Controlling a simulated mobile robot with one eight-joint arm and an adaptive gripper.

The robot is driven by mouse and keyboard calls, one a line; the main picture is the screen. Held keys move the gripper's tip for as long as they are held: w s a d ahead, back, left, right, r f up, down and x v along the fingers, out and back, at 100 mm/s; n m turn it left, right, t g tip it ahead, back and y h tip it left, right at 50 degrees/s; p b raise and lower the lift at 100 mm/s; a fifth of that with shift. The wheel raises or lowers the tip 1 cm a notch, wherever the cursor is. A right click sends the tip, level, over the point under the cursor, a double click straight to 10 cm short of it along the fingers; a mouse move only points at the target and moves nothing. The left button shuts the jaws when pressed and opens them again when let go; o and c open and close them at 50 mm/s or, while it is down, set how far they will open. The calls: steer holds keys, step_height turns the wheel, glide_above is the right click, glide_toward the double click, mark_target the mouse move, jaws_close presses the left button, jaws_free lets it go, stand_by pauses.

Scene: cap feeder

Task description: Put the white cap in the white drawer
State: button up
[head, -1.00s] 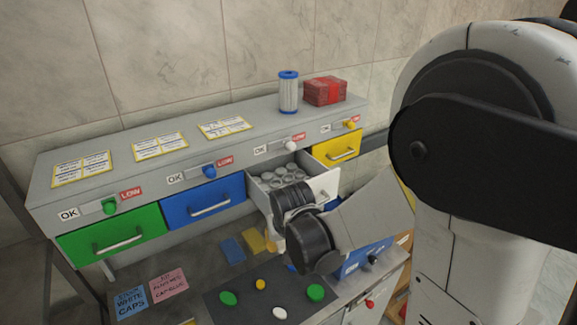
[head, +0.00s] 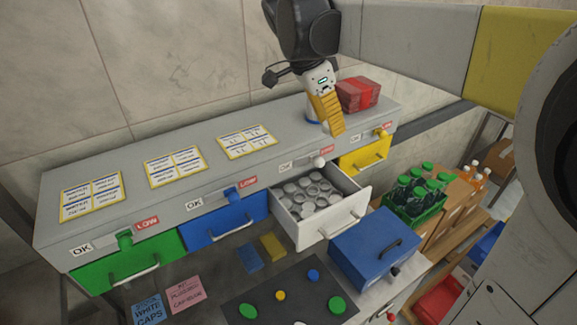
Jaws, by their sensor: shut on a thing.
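The white drawer (head: 327,232) is pulled open, and several round light-grey or white caps (head: 312,190) lie inside it. A white cap (head: 300,323) shows partly at the bottom edge of the head view, on the dark mat (head: 258,291). My gripper (head: 330,125) points down in front of the cabinet top, left of the red box, and hides most of a blue-ended cylinder (head: 312,122). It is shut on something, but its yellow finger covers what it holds. It is clear of the drawer in the picture.
Green (head: 125,262), blue (head: 225,220) and yellow (head: 364,153) drawers are shut. A red box (head: 357,94) sits on the cabinet top (head: 110,165). A blue box (head: 372,250) stands right of the open drawer, with a green crate of bottles (head: 415,213) beyond.

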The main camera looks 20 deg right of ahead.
mark_target(322, 207)
step_height(322, 207, down, 28)
steer(key=shift+s+r, duration=0.1)
steer(key=shift+r, duration=0.1)
steer(key=shift+s, duration=0.1)
steer(key=shift+f, duration=0.15)
steer(key=o, duration=0.4)
